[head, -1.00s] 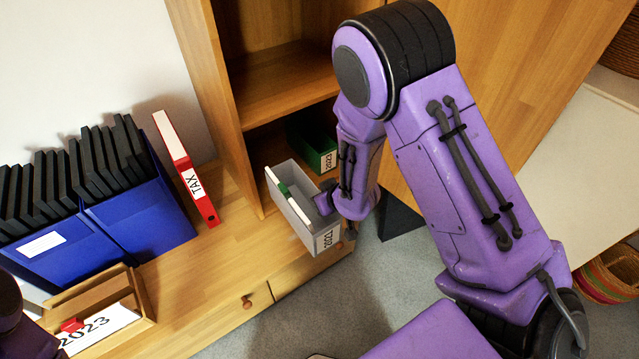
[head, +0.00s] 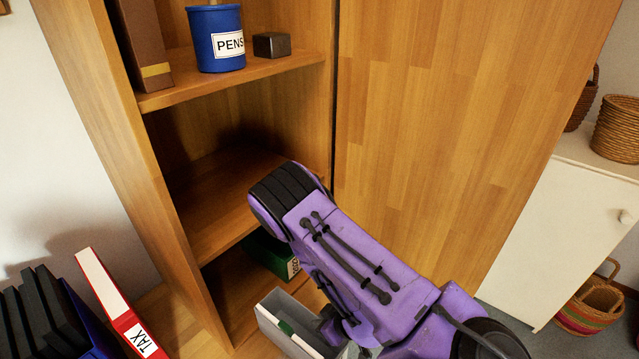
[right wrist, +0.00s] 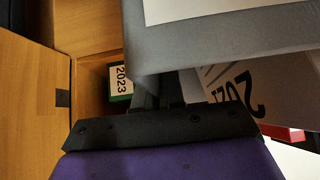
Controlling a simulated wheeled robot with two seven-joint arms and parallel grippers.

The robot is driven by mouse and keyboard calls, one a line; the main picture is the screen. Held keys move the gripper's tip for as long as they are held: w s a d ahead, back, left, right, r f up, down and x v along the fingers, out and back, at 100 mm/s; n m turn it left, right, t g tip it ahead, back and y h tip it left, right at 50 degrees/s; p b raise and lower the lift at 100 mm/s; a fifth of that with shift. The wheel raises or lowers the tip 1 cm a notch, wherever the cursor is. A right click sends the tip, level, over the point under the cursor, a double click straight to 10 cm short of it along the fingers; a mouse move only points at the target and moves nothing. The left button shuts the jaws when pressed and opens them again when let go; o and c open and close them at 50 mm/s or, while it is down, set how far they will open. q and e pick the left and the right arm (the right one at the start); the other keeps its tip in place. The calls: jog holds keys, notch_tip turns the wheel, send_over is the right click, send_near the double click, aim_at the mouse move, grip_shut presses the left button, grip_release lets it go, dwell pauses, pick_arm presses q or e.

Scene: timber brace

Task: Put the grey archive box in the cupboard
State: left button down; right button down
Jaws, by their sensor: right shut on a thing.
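The grey archive box (head: 270,318) is open-topped, with a green and a white item inside. It shows at the bottom of the head view, in front of the cupboard's lower compartment, its lower part cut off. My right gripper (head: 328,328) is shut on the box's right side; the forearm partly covers it. In the right wrist view the gripper's fingers (right wrist: 160,92) meet the grey box (right wrist: 215,42), which fills the top. The cupboard (head: 115,130) stands open at the shelves. A green box (head: 262,252) labelled 2023 sits in its lower compartment. My left gripper is out of view.
The middle shelf (head: 215,205) looks empty. A blue PENS pot (head: 205,40), a dark cube (head: 271,45) and a brown file (head: 142,45) stand on the shelf above. A red TAX binder (head: 125,320) stands left. A wooden door panel (head: 440,130) is at right.

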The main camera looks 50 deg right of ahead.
aim_at(280, 296)
jog(key=shift+w+a, duration=0.1)
jog(key=shift+w, duration=1.4)
jog(key=w, duration=0.3)
jog(key=w+f, duration=0.1)
jog(key=w, duration=0.3)
jog(key=w+a, duration=0.1)
jog(key=w, duration=0.3)
jog(key=shift+f, duration=0.3)
jog(key=w+a+b, duration=0.1)
jog(key=w+b, duration=0.3)
jog(key=w, duration=1.2)
jog(key=shift+b, duration=0.3)
jog(key=shift+a+f, duration=0.1)
jog(key=shift+f, duration=0.35)
jog(key=shift+f+b, duration=0.4)
jog(key=shift+f, duration=0.15)
